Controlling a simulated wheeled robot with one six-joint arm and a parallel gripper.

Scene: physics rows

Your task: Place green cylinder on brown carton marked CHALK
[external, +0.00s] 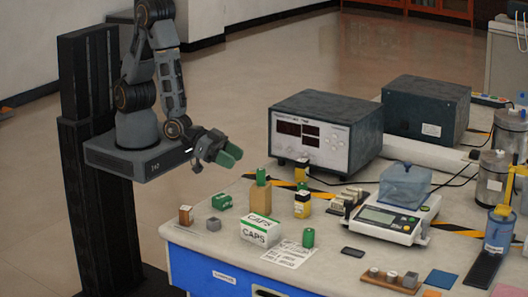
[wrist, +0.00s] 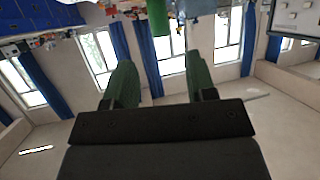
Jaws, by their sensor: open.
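A small green cylinder (external: 261,176) sits upright on top of a tan-brown carton (external: 259,198) at the near-left part of the table. I cannot read any marking on that carton. Another green cylinder (external: 308,238) stands on the table to the right of the white-and-green CAPS box. My gripper (external: 228,154), with green fingers, is open and empty, above and left of the carton and apart from it. In the wrist view my open fingers (wrist: 165,82) have only room and windows between them, and a green upright shape (wrist: 158,18) shows at the top edge.
The CAPS box (external: 261,230) stands in front of the carton. A green box (external: 221,201), a small brown-and-white container (external: 185,215) and a grey cube (external: 213,224) are to its left. Yellow-and-black containers (external: 302,205), a scale (external: 386,217) and an instrument box (external: 326,132) stand to the right.

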